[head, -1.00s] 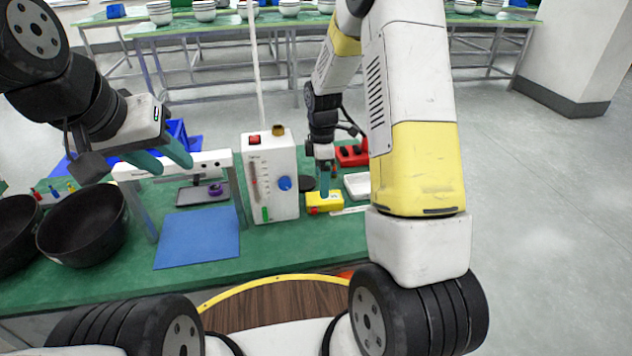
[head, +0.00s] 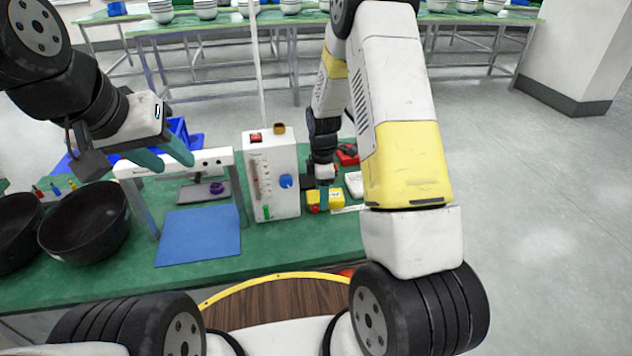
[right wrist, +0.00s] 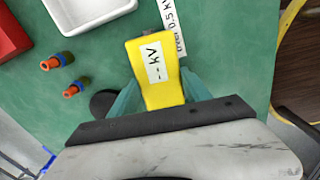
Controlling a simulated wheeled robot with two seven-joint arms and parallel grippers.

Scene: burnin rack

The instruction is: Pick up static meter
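The static meter is a yellow device with a white label reading "--KV" (right wrist: 154,62). It also shows on the green table in the head view (head: 332,198), partly covered by my right gripper. My right gripper (right wrist: 160,90) points down over the meter, with one teal finger on each side of its narrower end. Whether the fingers press on it cannot be made out. In the head view the right gripper (head: 323,198) is low at the table. My left gripper (head: 162,158) is open and empty, above the white frame at the left.
A white box with a blue knob (head: 270,178) stands left of the meter. A white tray (right wrist: 88,10), a red object (right wrist: 8,32), orange-and-blue connectors (right wrist: 65,74) and a labelled strip (right wrist: 172,22) lie nearby. A blue mat (head: 198,235) and black bowls (head: 85,225) are further left.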

